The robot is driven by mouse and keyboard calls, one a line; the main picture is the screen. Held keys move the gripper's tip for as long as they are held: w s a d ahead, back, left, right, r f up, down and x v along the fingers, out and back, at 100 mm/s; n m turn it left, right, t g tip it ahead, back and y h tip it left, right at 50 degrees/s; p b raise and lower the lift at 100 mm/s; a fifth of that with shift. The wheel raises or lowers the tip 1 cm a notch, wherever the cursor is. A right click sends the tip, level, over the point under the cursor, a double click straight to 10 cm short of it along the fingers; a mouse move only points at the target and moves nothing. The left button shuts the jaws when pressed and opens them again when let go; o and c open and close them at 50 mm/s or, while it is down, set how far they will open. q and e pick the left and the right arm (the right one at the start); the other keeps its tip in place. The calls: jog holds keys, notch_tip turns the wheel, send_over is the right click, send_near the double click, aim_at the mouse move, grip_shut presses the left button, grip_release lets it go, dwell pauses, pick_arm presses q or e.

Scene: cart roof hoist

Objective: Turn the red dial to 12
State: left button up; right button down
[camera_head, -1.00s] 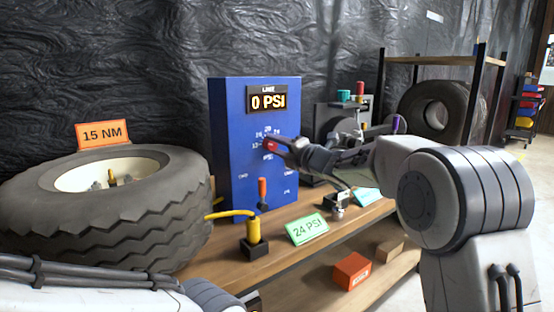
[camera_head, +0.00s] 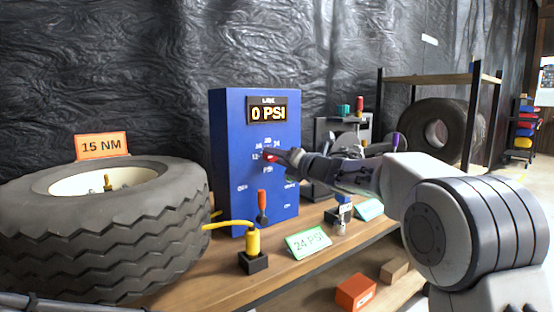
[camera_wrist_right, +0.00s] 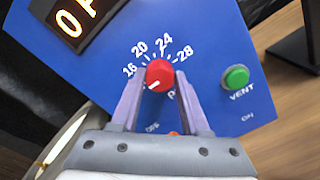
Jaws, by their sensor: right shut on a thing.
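The red dial (camera_wrist_right: 160,73) is on the front of the blue panel box (camera_head: 225,150), under a display (camera_head: 268,111) reading 0 PSI. My right gripper (camera_head: 271,157) is shut on the dial, with a finger on each side in the right wrist view (camera_wrist_right: 158,80). The dial's white mark points to the lower left in that view, below the 16. The numbers 16, 20, 24 and 28 show around it. The 12 is hidden there but shows left of the dial in the head view. My left gripper is out of view.
A green VENT button (camera_wrist_right: 235,78) sits right of the dial. A large tire (camera_head: 110,235) lies left of the box.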

jog(key=shift+f, duration=0.15)
jog(key=shift+c, duration=2)
grip_release()
jog(key=v, duration=1)
jog(key=shift+s+d, duration=0.2)
